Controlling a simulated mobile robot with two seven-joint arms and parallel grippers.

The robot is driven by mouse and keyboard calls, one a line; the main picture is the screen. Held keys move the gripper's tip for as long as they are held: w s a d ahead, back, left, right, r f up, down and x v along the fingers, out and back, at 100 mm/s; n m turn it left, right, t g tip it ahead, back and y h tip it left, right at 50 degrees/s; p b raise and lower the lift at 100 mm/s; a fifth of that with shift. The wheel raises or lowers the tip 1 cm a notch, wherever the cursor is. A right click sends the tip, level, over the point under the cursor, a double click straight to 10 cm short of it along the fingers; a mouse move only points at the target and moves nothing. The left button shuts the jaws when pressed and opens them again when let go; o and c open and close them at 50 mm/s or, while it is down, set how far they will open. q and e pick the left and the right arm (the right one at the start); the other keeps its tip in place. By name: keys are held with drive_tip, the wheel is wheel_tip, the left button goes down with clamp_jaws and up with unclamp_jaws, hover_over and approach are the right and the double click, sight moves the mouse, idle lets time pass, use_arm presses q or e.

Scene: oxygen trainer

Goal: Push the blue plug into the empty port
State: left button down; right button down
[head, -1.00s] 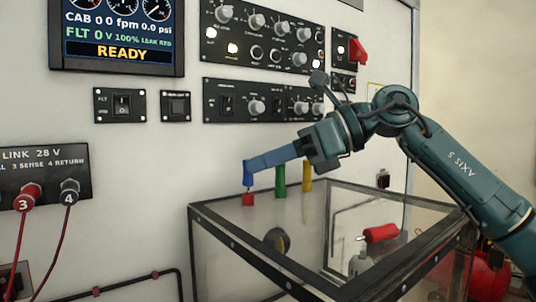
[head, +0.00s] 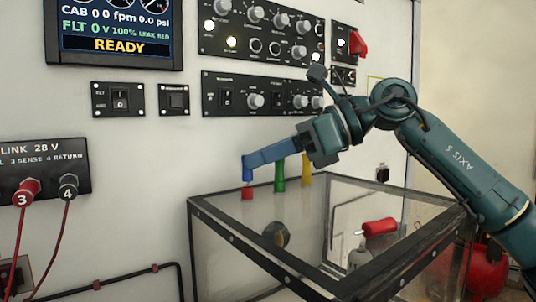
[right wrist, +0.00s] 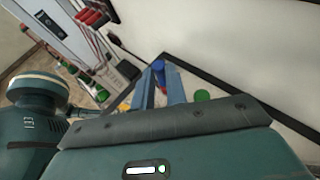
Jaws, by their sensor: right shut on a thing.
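The blue plug (head: 247,168) stands upright above a small red socket piece (head: 247,193) at the back left of the clear case's top. Its lower end is very close to the red piece; I cannot tell whether it is seated. My right gripper (head: 252,161) is shut on the blue plug, reaching in from the right. In the right wrist view the blue plug (right wrist: 159,72) shows between the two fingers (right wrist: 160,88). A green plug (head: 280,176) and a yellow plug (head: 306,170) stand to the right, partly behind the gripper. My left gripper is not in view.
The clear case (head: 290,245) has a dark metal frame and stands against the white panel wall. A panel with red and black leads (head: 42,175) is at the left. Inside the case is a red-topped bottle (head: 378,228).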

drive_tip(key=shift+s+a+f+b, duration=0.2)
drive_tip(key=shift+f+b, duration=0.1)
drive_tip(key=shift+f, duration=0.2)
drive_tip(key=shift+s+a+f+b, duration=0.15)
drive_tip(key=shift+f+b, duration=0.15)
drive_tip(key=shift+f, duration=0.15)
idle(0.5)
drive_tip(key=shift+r, duration=0.1)
drive_tip(key=shift+r+p, duration=0.5)
drive_tip(key=shift+p, duration=0.05)
drive_tip(key=shift+w+d, duration=0.1)
drive_tip(key=shift+r, duration=0.1)
drive_tip(key=shift+w+d+r+p, duration=0.1)
drive_tip(key=shift+w+r+p, duration=0.15)
drive_tip(key=shift+p, duration=0.1)
idle(0.4)
drive_tip(key=shift+f, duration=0.35)
idle(0.8)
